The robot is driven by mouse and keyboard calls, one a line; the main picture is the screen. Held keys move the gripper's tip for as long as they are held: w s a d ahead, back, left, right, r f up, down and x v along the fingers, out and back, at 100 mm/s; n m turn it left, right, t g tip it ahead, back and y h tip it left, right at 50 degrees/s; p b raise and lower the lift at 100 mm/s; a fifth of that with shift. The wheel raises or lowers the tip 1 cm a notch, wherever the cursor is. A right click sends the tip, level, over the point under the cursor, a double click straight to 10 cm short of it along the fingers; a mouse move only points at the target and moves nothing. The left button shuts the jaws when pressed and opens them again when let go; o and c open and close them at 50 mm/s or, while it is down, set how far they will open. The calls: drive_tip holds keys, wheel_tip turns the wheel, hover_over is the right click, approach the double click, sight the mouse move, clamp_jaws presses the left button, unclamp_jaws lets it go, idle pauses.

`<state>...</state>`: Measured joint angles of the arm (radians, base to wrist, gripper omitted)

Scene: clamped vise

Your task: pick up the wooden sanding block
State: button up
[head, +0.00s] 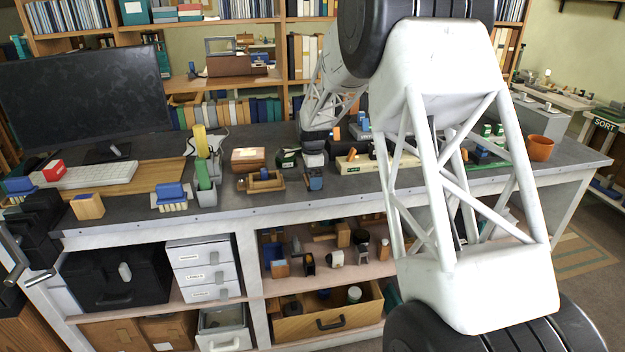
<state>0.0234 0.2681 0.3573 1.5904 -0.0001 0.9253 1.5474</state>
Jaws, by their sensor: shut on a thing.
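My gripper (314,174) points down over the middle of the grey workbench, just right of a small wooden tray. It is shut on a small block (315,184) that looks dark and bluish. The fingers cover much of the block, and it is too small here to tell its material or whether it clears the bench. A wooden block with a blue top (89,207) stands at the bench's left front, beside the black vise (38,218). I cannot tell for certain which block is the sanding block.
The wooden tray (262,187) and a wooden box (248,155) lie left of my gripper. A grey holder (206,193) with upright tools and a blue brush (170,194) stand farther left. A cream block (362,163) lies to the right. An orange pot (540,148) stands far right.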

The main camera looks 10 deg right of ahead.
drive_tip(key=shift+r, duration=0.1)
drive_tip(key=shift+r, duration=0.7)
wheel_tip(320, 180, up, 2)
drive_tip(key=shift+r, duration=0.1)
drive_tip(key=s+r, duration=0.1)
drive_tip(key=s, duration=1.5)
drive_tip(key=shift+a, duration=0.2)
drive_tip(key=shift+r, duration=0.1)
